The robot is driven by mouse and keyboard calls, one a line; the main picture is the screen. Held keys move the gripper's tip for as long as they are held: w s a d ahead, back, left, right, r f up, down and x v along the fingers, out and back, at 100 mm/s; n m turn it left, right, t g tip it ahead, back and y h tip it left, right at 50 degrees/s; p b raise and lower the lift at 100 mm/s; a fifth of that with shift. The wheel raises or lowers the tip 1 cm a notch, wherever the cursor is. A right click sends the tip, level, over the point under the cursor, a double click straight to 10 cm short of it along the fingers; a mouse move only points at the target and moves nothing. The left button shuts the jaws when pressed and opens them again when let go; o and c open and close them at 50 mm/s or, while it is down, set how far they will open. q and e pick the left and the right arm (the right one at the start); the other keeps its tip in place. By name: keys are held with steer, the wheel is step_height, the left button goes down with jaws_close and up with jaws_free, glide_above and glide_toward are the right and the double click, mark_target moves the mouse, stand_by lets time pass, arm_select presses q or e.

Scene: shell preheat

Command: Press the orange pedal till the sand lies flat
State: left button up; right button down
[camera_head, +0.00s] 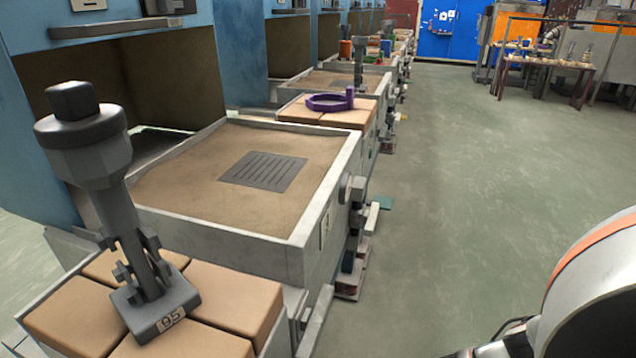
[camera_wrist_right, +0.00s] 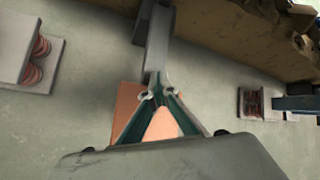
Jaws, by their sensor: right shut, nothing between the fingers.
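The orange pedal (camera_wrist_right: 127,96) shows in the right wrist view, at the end of a grey bar (camera_wrist_right: 158,40). My right gripper (camera_wrist_right: 158,92) is shut and empty, with its dark green fingers in front of the pedal and hiding part of it. I cannot tell whether the fingertips touch the pedal. In the head view the sand (camera_head: 200,168) fills a grey-walled box and looks mostly level around a dark slotted plate (camera_head: 265,172). The pedal is not visible in the head view. My left gripper is not in view.
A grey rammer-like tool (camera_head: 150,300) stands on tan blocks (camera_head: 195,343) in front of the sand box. A purple ring (camera_head: 328,102) lies on blocks behind it. Similar stations line the left side. The green floor (camera_head: 470,200) to the right is clear.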

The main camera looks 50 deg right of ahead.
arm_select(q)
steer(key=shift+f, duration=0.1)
arm_select(e)
steer(key=shift+s+f, duration=0.2)
steer(key=shift+f, duration=0.4)
steer(key=shift+d+f, duration=0.15)
steer(key=shift+f, duration=0.7)
stand_by(0.9)
steer(key=shift+s+f, duration=0.3)
steer(key=shift+f, duration=0.25)
stand_by(0.4)
steer(key=shift+w+r+p, duration=0.25)
steer(key=shift+r+p, duration=0.55)
steer(key=shift+r, duration=0.15)
steer(key=shift+w+r+p, duration=0.25)
steer(key=shift+r+p, duration=0.5)
steer(key=shift+r, duration=0.15)
steer(key=shift+r+p, duration=1.15)
steer(key=shift+r, duration=0.05)
steer(key=shift+s+r, duration=0.1)
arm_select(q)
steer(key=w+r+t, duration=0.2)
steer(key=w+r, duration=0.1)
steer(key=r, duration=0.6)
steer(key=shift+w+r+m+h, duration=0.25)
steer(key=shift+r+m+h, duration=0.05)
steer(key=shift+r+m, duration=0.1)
